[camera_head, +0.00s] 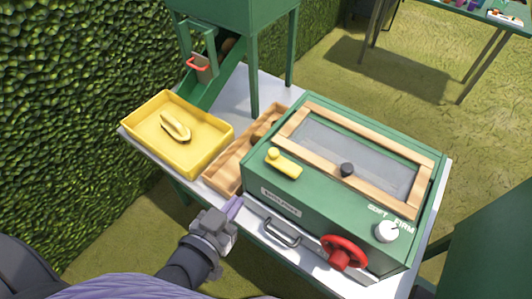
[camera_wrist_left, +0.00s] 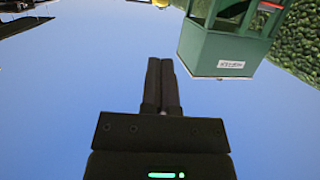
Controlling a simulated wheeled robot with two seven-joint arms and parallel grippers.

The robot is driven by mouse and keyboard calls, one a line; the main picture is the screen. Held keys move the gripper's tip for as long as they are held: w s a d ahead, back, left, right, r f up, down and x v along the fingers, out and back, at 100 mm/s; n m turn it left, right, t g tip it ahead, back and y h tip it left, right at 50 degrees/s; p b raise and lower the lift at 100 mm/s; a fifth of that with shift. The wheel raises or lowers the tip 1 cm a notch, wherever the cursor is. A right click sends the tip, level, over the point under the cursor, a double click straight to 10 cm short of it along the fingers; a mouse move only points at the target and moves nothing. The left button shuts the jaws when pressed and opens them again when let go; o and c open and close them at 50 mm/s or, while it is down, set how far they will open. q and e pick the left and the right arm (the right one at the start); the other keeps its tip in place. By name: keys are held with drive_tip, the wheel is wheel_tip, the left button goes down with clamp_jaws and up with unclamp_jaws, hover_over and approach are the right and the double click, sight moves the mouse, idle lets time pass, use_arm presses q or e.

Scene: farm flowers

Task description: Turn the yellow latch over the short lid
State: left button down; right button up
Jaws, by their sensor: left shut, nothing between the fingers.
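The yellow latch (camera_head: 284,166) lies on the top of the green box, in front of the wood-framed lid (camera_head: 355,152). It runs roughly along the lid's front bar and appears not to cross it. A round yellow knob stands at its left end. The lid has a grey panel and a black knob (camera_head: 347,169), and lies flat. My left gripper (camera_head: 236,207) is in front of the table's near edge, left of and below the latch, and apart from it. In the left wrist view its fingers (camera_wrist_left: 162,75) are together and empty. My right gripper is not in view.
A red wheel (camera_head: 344,252), a grey handle (camera_head: 282,234) and a white dial (camera_head: 387,231) are on the green box. A wooden tray (camera_head: 226,180) and a yellow tray (camera_head: 211,150) stand left of it. A green hopper (camera_head: 235,18) on legs rises behind.

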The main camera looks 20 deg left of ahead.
use_arm(q)
drive_tip(key=shift+f, duration=0.1)
drive_tip(key=b, duration=0.2)
approach(272, 156)
drive_tip(key=x, duration=0.7)
drive_tip(key=shift+w, duration=0.25)
